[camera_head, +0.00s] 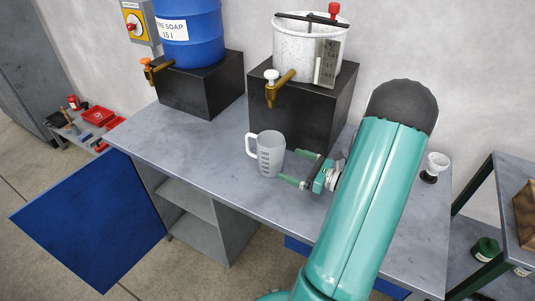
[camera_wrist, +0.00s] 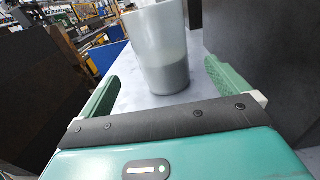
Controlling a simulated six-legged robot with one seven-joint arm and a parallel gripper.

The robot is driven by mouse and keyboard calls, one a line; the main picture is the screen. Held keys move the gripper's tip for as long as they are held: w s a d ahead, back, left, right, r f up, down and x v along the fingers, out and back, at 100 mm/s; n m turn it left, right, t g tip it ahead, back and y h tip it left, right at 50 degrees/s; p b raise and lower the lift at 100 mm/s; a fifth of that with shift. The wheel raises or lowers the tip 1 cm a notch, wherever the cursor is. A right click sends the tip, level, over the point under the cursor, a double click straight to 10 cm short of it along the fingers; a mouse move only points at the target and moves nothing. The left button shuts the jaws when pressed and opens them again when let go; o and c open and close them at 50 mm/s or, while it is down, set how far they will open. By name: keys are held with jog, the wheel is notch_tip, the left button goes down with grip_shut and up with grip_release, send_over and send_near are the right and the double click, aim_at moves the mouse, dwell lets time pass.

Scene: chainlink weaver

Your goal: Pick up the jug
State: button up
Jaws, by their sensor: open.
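The jug (camera_head: 271,155) is a translucent grey-white measuring jug with dark markings and a handle on its left. It stands upright on the grey workbench (camera_head: 215,175), in front of the black block under the white pot. My gripper (camera_head: 294,168) is just to its right, level with its body, fingers pointing at it. In the wrist view, the jug (camera_wrist: 158,50) stands ahead, between the lines of the two green fingers. The gripper (camera_wrist: 165,88) is open and empty. The handle is hidden in the wrist view.
Behind the jug, a blue soap barrel (camera_head: 191,32) and a white pot (camera_head: 309,50), each with a tap, stand on black blocks (camera_head: 203,87). The pot's tap (camera_head: 277,86) hangs above the jug. A small white cup-like item (camera_head: 437,162) is at right. Bench left is clear.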

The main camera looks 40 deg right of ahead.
aim_at(282, 161)
jog(key=x, duration=0.4)
jog(key=shift+w+a, duration=0.25)
jog(key=shift+w, duration=0.05)
jog(key=x, duration=0.5)
jog(key=shift+w+d+r, duration=0.2)
jog(key=shift+d+r, duration=0.05)
jog(key=shift+r, duration=0.05)
jog(key=c, duration=1.4)
jog(key=shift+o, duration=0.2)
jog(key=shift+r, duration=0.1)
